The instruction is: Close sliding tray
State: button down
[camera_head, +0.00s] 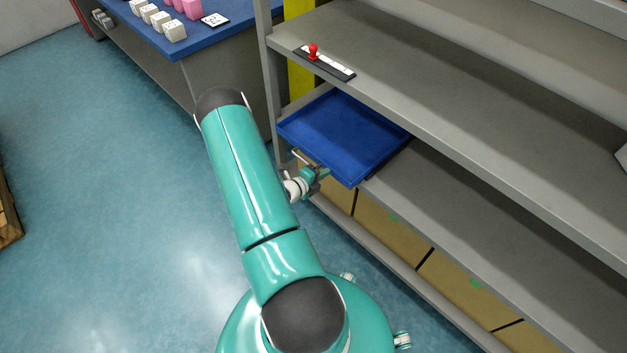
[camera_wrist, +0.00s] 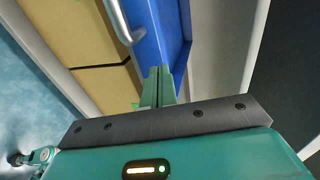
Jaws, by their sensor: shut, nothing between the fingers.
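The blue sliding tray (camera_head: 345,135) sits on a middle shelf of the grey rack and sticks out past the shelf's front edge. A metal handle (camera_head: 306,160) is on its front face. In the wrist view the blue tray front (camera_wrist: 160,40) and its silver handle (camera_wrist: 124,20) show at the top. My gripper (camera_head: 322,173) is beside the tray's front, near the handle; part of it is hidden by my arm. In the wrist view my gripper's fingers (camera_wrist: 160,85) are shut and empty, close to the tray front, right of and below the handle. I cannot tell whether they touch the tray.
A shelf above holds a black-and-white plate with a red knob (camera_head: 313,52). Cardboard boxes (camera_head: 390,230) stand on the lowest level. A blue-topped table (camera_head: 150,30) with white and pink blocks is at the upper left.

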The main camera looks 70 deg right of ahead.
aim_at(342, 165)
jog(key=shift+s+d, duration=0.15)
jog(key=shift+d, duration=0.2)
jog(key=s+d, duration=0.1)
jog(key=d, duration=0.1)
jog(key=s+d, duration=0.1)
jog(key=d, duration=0.2)
jog(key=s+d, duration=0.1)
jog(key=d, duration=0.2)
jog(key=shift+s, duration=0.25)
jog(key=shift+s+d+r, duration=0.1)
jog(key=shift+s+d, duration=0.05)
jog(key=shift+d, duration=0.25)
